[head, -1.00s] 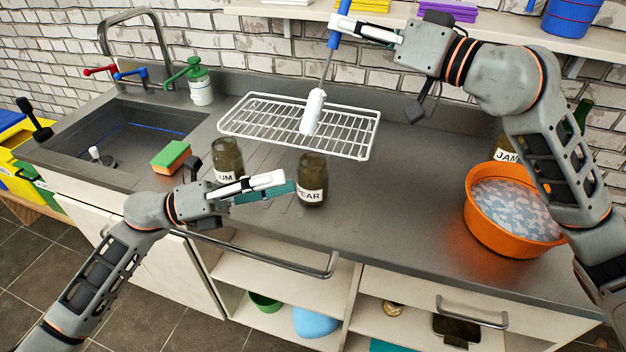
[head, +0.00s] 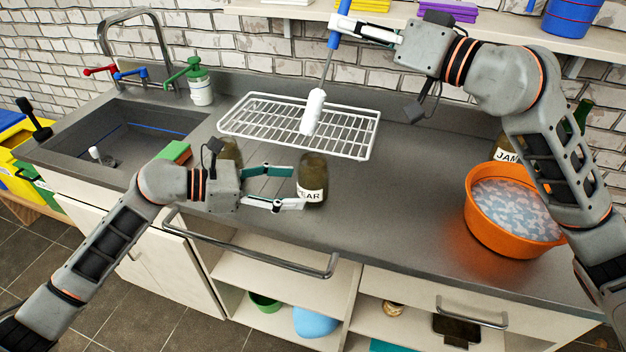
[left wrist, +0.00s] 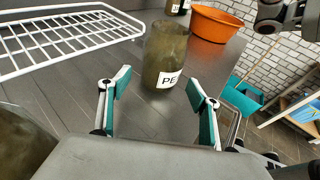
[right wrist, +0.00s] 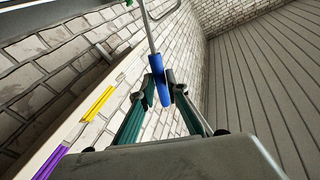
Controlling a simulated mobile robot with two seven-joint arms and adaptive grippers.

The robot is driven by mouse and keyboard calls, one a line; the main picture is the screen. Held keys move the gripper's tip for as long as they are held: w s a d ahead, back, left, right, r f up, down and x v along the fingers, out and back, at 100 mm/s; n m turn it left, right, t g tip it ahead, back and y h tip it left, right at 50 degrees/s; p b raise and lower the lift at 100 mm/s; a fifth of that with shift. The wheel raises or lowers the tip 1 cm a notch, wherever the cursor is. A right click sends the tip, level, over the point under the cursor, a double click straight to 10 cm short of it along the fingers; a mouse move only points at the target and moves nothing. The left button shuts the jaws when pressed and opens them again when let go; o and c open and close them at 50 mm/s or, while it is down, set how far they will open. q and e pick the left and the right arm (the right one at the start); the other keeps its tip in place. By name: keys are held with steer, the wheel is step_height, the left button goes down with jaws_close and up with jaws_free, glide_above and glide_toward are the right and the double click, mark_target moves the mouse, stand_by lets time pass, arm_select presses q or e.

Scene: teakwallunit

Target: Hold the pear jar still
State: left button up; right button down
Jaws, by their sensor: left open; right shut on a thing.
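The pear jar (head: 313,172) is a dark glass jar with a white label, upright on the grey counter. In the left wrist view the jar (left wrist: 165,55) stands just beyond my fingertips. My left gripper (head: 298,187) is open, its fingers pointing at the jar from the left; its fingertips (left wrist: 158,88) are spread wider than the jar, with nothing between them. My right gripper (head: 336,27) is shut on the blue handle of a bottle brush (head: 331,40). The handle (right wrist: 161,84) also shows in the right wrist view. The brush's white head hangs over the wire rack.
A white wire rack (head: 250,128) lies behind the jar. Another dark jar (head: 230,152) stands left, partly hidden by my left gripper. An orange basin (head: 487,235) and a JAM jar (head: 505,154) are at the right. The counter between pear jar and basin is clear.

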mark_target(298, 187)
arm_select(q)
steer(key=shift+x, duration=2.5)
steer(key=shift+c, duration=0.3)
steer(key=c, duration=0.7)
steer(key=shift+o, duration=0.2)
steer(key=o, duration=0.8)
steer(key=shift+o, duration=0.2)
